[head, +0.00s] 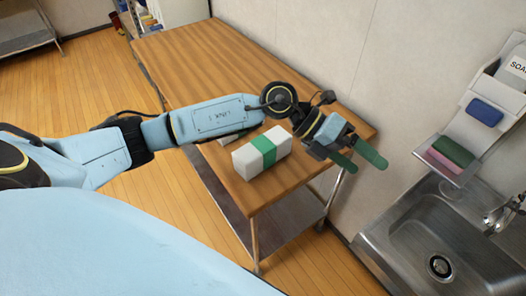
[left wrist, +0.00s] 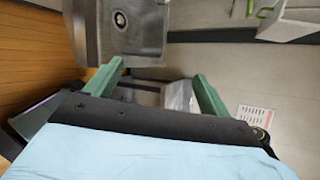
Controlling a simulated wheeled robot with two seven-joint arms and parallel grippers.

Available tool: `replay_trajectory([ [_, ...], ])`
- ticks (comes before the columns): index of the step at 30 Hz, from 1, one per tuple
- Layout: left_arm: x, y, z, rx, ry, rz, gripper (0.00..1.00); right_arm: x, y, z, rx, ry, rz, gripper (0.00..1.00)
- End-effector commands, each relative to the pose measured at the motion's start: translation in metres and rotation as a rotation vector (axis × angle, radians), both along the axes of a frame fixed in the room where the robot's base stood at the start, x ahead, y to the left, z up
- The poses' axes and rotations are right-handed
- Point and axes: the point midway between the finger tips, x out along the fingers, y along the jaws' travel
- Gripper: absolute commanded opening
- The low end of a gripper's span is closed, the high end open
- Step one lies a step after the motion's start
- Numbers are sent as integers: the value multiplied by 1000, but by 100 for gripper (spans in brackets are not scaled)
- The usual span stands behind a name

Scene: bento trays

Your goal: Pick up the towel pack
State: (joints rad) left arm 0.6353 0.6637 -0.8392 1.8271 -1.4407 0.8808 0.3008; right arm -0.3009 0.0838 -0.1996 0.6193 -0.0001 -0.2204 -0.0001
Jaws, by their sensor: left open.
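The towel pack (head: 261,153) is a white block with a green band around its middle. It lies on the wooden tabletop near the front end in the head view. My left gripper (head: 363,161) has green fingers, which are spread apart with nothing seen held between them. It is to the right of the towel pack, apart from it, by the table's right edge. The left wrist view shows the open gripper (left wrist: 160,76) pointing toward the sink, and I cannot make out the towel pack there. My right gripper is not in view.
The wooden table (head: 205,65) is clear toward its far end. A pale object (head: 231,137) is partly hidden under my left arm. A steel sink (head: 425,240) stands at the right, with a shelf holding sponges (head: 453,151) above it. A wall runs behind the table.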

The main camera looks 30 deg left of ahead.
Motion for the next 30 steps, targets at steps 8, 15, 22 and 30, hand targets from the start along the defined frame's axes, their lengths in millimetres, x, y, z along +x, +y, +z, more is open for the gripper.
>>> replay_trajectory([
  [8,37,166,-47,835,24,-61,82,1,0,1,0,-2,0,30],
  [15,45,242,-37,1127,99,-8,82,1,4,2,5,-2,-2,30],
  [22,44,247,-73,1147,111,-7,82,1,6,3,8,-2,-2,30],
  [30,44,246,-112,1144,106,-5,82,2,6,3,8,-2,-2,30],
])
